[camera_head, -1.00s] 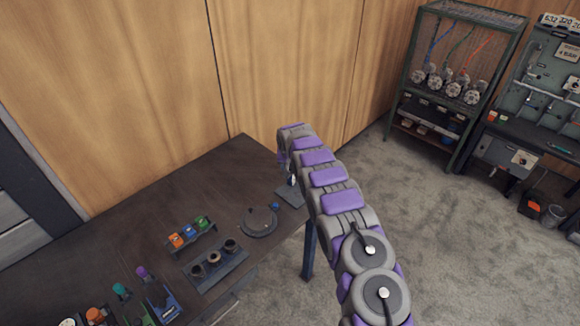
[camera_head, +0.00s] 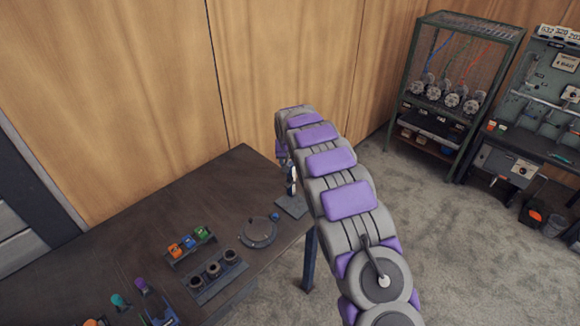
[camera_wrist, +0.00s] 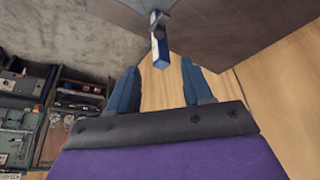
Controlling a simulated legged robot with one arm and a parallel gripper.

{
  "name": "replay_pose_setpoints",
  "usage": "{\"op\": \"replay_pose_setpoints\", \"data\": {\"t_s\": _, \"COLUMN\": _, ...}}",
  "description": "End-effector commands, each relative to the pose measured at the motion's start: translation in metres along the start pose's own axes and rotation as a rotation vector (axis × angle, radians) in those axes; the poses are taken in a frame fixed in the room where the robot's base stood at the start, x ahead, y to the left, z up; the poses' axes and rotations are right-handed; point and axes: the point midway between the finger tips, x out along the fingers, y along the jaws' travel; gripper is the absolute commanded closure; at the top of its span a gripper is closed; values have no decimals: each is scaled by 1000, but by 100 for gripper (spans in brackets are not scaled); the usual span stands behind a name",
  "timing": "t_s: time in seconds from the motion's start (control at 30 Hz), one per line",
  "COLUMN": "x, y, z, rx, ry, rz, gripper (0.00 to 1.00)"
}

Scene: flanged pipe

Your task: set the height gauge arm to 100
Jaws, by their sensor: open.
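The height gauge shows in the head view as a dark flat base (camera_head: 291,207) at the table's right corner, with a short upright partly hidden by my arm. In the wrist view, what looks like the gauge's post with a blue and white part (camera_wrist: 160,47) comes down from the top, its end close to the gap between my fingers. My gripper (camera_wrist: 163,76) is open, with one blue finger on each side of that gap and nothing held. In the head view my arm hides most of the gripper. The scale numbers are too small to read.
The dark table (camera_head: 120,225) also holds a round grey ring-shaped piece (camera_head: 259,232), a rack of coloured blocks (camera_head: 189,243) and a tray with round dark parts (camera_head: 214,270). A wooden wall (camera_head: 290,60) stands close behind. A metal shelf (camera_head: 450,85) is at the right.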

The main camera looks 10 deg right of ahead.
Motion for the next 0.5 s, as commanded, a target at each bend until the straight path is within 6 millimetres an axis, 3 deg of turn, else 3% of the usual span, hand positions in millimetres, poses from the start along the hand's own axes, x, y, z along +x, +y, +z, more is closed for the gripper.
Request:
{"op": "replay_pose_setpoints", "data": {"t_s": 0.2, "x": -26, "y": 0, "z": -1, "rx": 1, "ry": 2, "rz": 0, "gripper": 50}}
{"op": "replay_pose_setpoints", "data": {"t_s": 0.5, "x": -35, "y": 0, "z": -1, "rx": 1, "ry": 1, "rz": 0, "gripper": 50}}
